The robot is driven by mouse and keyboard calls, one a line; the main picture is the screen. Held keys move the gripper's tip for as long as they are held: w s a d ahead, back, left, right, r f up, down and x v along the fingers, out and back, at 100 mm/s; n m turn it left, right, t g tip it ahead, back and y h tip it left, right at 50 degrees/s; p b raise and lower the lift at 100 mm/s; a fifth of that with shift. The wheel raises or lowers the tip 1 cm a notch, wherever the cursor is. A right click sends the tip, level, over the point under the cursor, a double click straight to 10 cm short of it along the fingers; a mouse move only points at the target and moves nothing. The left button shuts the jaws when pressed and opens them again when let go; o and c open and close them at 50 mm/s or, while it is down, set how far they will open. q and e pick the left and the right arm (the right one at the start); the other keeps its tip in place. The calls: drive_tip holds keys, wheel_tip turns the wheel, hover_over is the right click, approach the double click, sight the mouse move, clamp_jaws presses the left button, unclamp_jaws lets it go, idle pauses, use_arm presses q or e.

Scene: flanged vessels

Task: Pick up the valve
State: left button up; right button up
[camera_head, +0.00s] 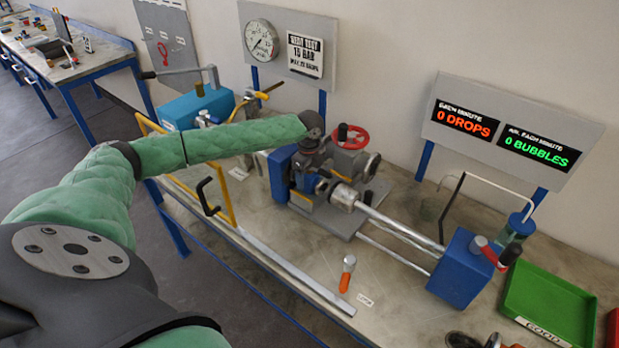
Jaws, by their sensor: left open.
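The valve (349,163) is a grey flanged body with a red handwheel (353,136) on top. It sits in a clamping rig on the bench, between a blue block on the left and a metal cylinder with rods in front. My left arm reaches in from the left, and my left gripper (308,183) points down beside the valve's left side. It is open; its fingertips are small and partly lost against the rig, so I cannot tell whether they touch the valve.
A blue end block (459,270) with rods stands right of the valve. A green tray (552,303) is at the lower right. An orange-handled tool (347,273) lies in front. A yellow frame (217,182) and blue box (197,106) stand left. Display panels stand behind.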

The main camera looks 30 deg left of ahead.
use_arm(q)
drive_tip(key=shift+c, duration=0.2)
drive_tip(key=c, duration=1.5)
clamp_jaws()
drive_tip(key=shift+r, duration=0.1)
